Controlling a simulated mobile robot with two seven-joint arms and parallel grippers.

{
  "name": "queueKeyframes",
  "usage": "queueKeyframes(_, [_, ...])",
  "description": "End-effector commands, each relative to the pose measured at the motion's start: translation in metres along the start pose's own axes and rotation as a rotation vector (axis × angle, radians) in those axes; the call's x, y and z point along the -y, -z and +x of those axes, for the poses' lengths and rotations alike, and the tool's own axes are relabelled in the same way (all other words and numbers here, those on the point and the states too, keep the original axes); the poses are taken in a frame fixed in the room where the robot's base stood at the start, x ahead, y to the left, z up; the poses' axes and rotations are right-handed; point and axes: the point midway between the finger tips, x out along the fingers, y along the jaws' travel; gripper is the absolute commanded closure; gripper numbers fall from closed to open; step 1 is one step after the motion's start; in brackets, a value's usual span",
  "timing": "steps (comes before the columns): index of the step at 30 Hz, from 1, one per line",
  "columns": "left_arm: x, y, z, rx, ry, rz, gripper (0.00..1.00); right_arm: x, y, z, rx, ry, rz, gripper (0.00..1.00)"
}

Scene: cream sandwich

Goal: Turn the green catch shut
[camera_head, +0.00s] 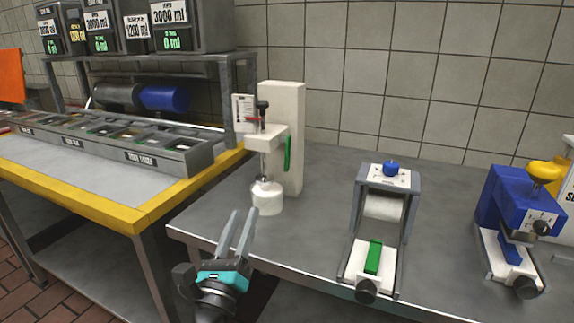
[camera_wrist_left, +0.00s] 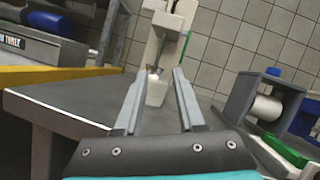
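Two green parts show, and I cannot tell for certain which one is the catch. A narrow upright green lever (camera_head: 287,153) is on the side of a white stand machine (camera_head: 283,110); it also shows in the left wrist view (camera_wrist_left: 186,44). A green bar (camera_head: 373,257) lies on the white front plate of the grey roller device; it shows in the left wrist view too (camera_wrist_left: 283,150). My left gripper (camera_head: 242,214) is open and empty, in front of and below the white stand, apart from both green parts. My right gripper is not in view.
A white cup-like part (camera_head: 267,197) sits under the stand's spindle. The grey roller device (camera_head: 383,207) and a blue device with a yellow knob (camera_head: 518,210) stand to the right. A yellow-edged table (camera_head: 120,212) is at left. Bare grey tabletop (camera_head: 325,205) lies between stand and roller.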

Motion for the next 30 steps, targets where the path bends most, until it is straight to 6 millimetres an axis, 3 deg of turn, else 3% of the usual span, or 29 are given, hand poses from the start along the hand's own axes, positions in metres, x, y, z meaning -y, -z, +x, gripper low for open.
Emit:
queueKeyframes(3, [0.015, 0.005, 0.009, -0.005, 0.124, 0.22, 0.61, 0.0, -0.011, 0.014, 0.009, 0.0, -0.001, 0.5])
queueKeyframes(7, [0.022, 0.009, 0.012, -0.008, 0.185, 0.332, 0.61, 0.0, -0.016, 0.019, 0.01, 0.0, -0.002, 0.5])
queueKeyframes(14, [0.027, 0.01, 0.032, -0.006, 0.192, 0.347, 0.61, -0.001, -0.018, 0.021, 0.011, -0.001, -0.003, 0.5])
queueKeyframes(30, [0.045, 0.014, 0.126, -0.006, 0.191, 0.342, 0.61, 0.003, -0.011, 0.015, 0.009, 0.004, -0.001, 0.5])
